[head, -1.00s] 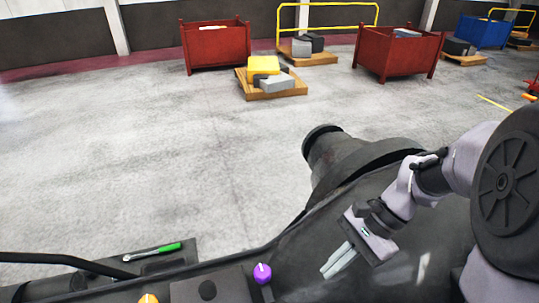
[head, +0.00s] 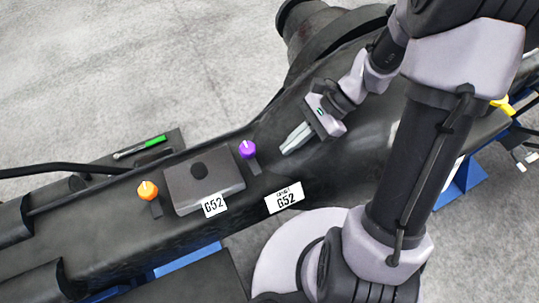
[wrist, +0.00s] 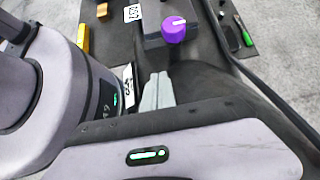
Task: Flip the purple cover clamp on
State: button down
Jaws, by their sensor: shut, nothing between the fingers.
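The purple cover clamp (head: 247,150) is a round knob with a pale line on top. It sits at the right end of a dark rectangular cover (head: 203,184) on the casting. In the wrist view the purple clamp (wrist: 174,29) is beyond the fingertips, slightly right of them. My gripper (head: 285,151) is shut and empty, with its fingers pointing toward the clamp from the right and a gap between them. In the wrist view my gripper (wrist: 157,80) shows its two pale fingers together. An orange clamp (head: 147,190) stands at the cover's left end.
A green-handled ratchet (head: 142,147) lies on a dark ledge behind the cover. White labels marked G52 (head: 284,197) are on the casting and cover. Blue supports (head: 460,195) stand below.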

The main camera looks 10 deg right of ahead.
aim_at(251, 159)
jog(key=a, duration=0.1)
jog(key=s+a+f, duration=0.1)
jog(key=a, duration=0.3)
jog(key=shift+s+a+f, duration=0.25)
jog(key=shift+s+f, duration=0.05)
jog(key=shift+f, duration=0.05)
jog(key=shift+w+f+b, duration=0.1)
jog(key=shift+w+b, duration=0.05)
jog(key=shift+b, duration=0.2)
